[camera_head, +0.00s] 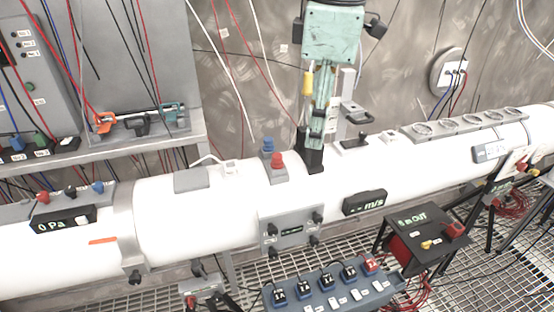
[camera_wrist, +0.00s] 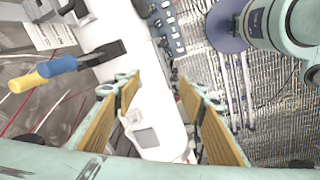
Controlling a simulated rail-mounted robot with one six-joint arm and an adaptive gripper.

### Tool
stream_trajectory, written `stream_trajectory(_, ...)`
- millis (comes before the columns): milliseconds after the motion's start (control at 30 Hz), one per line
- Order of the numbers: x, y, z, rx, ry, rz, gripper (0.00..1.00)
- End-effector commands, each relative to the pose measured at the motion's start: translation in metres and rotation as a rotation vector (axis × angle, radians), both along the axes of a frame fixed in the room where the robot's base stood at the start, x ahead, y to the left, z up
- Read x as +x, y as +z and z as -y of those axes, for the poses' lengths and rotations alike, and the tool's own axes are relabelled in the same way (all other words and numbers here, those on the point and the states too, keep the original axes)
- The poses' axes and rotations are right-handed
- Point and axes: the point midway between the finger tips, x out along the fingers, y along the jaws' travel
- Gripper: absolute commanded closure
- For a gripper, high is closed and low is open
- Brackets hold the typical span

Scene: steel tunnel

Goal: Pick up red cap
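The red cap (camera_head: 278,161) sits on a small grey block on top of the white pipe, just in front of a blue cap (camera_head: 268,146). My gripper (camera_head: 311,160) hangs down over the pipe, a little to the right of the red cap and apart from it. In the wrist view, my gripper's two padded fingers (camera_wrist: 163,100) are spread wide with nothing held between them. The white pipe (camera_wrist: 150,85) runs below and between them. I cannot make out the red cap clearly in the wrist view.
A grey shelf (camera_head: 150,147) with tools stands at the back left. A black m/s display (camera_head: 364,203) and a grey valve panel (camera_head: 292,233) are on the pipe's front. A blue switch box (camera_head: 335,290) stands in front. Yellow (camera_wrist: 24,83) and blue (camera_wrist: 58,66) handles are near the wall.

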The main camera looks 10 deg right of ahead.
Motion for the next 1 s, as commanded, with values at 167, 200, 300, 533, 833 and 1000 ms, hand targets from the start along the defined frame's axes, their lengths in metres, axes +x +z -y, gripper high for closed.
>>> stream_trajectory(167, 0.028, -0.003, -0.009, -0.017, 0.132, -0.024, 0.62)
stream_trajectory(200, 0.034, -0.004, -0.011, -0.020, 0.162, -0.028, 0.62)
stream_trajectory(300, 0.049, -0.007, -0.017, -0.029, 0.239, -0.041, 0.62)
stream_trajectory(533, 0.084, -0.018, -0.030, -0.044, 0.415, -0.069, 0.62)
stream_trajectory(833, 0.124, -0.035, -0.048, -0.057, 0.635, -0.101, 0.62)
stream_trajectory(1000, 0.138, -0.042, -0.055, -0.060, 0.718, -0.113, 0.62)
